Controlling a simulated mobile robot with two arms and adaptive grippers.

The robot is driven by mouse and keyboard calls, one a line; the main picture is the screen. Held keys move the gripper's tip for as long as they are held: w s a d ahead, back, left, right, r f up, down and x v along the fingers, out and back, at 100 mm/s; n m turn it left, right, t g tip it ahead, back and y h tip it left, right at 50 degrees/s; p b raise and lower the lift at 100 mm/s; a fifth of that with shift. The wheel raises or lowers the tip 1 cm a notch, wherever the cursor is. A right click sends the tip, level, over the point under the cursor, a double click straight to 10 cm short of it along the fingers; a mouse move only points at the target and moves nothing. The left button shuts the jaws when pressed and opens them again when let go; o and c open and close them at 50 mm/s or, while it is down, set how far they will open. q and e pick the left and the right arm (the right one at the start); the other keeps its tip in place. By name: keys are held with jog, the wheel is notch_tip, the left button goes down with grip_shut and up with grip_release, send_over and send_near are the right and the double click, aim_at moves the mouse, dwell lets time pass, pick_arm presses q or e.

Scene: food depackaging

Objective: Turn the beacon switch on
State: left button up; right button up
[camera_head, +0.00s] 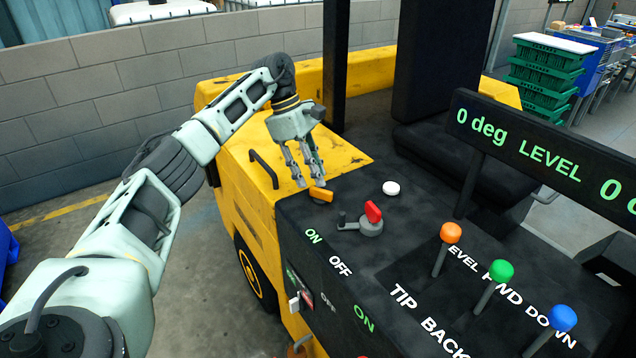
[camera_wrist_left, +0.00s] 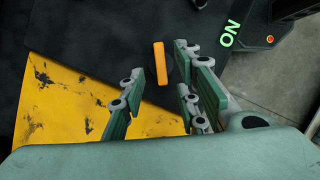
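An orange rotary switch handle (camera_head: 320,195) sits on the dark console top, near its left end by the yellow body. Green ON and white OFF lettering is in front of it. My left gripper (camera_head: 311,185) points down just behind and above this switch, fingers apart and empty. In the left wrist view the orange handle (camera_wrist_left: 161,63) shows lengthwise between the two fingers. I cannot tell whether either finger touches it. A red-handled switch (camera_head: 373,212) on a grey base stands to the right. My right gripper is not in view.
A white button (camera_head: 391,188) lies behind the red switch. Levers with orange (camera_head: 451,233), green (camera_head: 501,271) and blue (camera_head: 562,318) knobs rise at the right. A black grab handle (camera_head: 264,168) is on the yellow body. A display (camera_head: 550,160) stands at the right.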

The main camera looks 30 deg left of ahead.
pick_arm(q)
jog(key=v, duration=0.8)
jog(key=shift+f, duration=0.15)
